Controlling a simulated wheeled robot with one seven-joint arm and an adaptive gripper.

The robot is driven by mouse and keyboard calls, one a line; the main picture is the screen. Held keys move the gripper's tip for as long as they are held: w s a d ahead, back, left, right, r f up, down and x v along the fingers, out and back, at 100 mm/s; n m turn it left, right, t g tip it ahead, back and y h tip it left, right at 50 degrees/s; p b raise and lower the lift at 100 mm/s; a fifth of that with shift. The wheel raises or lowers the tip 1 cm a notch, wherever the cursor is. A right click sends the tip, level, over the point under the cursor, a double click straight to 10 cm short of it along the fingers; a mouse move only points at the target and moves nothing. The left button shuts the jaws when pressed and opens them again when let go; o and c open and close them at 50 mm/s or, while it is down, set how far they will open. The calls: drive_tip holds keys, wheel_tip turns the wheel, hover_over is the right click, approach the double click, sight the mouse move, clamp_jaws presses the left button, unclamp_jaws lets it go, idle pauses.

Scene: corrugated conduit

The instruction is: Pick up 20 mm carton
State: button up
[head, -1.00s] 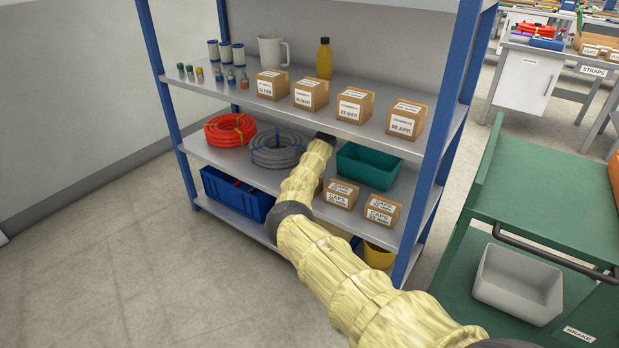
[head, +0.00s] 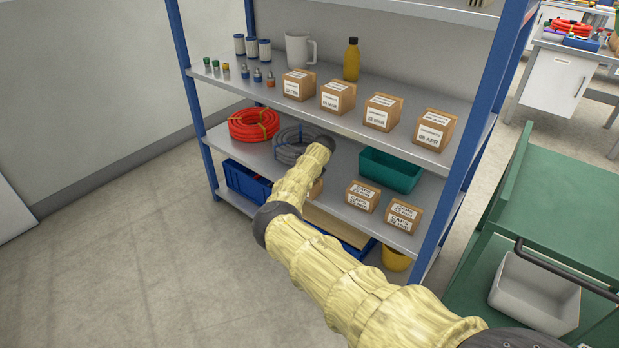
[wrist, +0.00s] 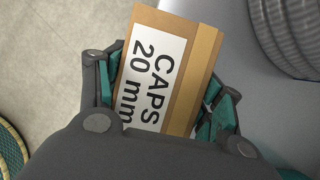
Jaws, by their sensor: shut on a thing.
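The 20 mm carton (wrist: 150,70) is a small brown cardboard box with a white label reading "CAPS 20 mm". It fills the middle of the wrist view, slightly tilted. My gripper (wrist: 165,95) is shut on it, with green-padded fingers on both sides. In the head view a small brown part of a box (head: 316,189) shows beside my forearm at the middle shelf, and my arm hides the rest of it and my gripper.
Two more caps cartons (head: 362,196) (head: 403,215) and a green bin (head: 390,169) stand on the middle shelf. A grey conduit coil (head: 290,148) and a red coil (head: 253,125) lie left. Blue uprights flank the shelves; a green cart (head: 560,215) stands right.

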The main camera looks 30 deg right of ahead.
drive_tip(key=shift+w+a+p, duration=0.15)
drive_tip(key=shift+w+a, duration=0.05)
drive_tip(key=shift+a, duration=0.25)
drive_tip(key=shift+w+a+p, duration=0.15)
drive_tip(key=shift+w+a, duration=0.05)
drive_tip(key=shift+a, duration=0.25)
drive_tip(key=shift+d, duration=0.1)
drive_tip(key=o, duration=1.2)
drive_tip(key=shift+s+d+r, duration=0.1)
drive_tip(key=shift+s+r, duration=0.05)
drive_tip(key=shift+r, duration=0.35)
drive_tip(key=shift+s+d+r, duration=0.2)
drive_tip(key=shift+s+r, duration=0.5)
drive_tip(key=shift+r, duration=0.2)
drive_tip(key=s+d, duration=0.1)
drive_tip(key=s, duration=0.2)
drive_tip(key=s+d, duration=0.2)
drive_tip(key=s, duration=0.2)
drive_tip(key=s+d, duration=0.1)
drive_tip(key=s, duration=0.2)
drive_tip(key=shift+s+d, duration=0.15)
drive_tip(key=shift+s, duration=0.15)
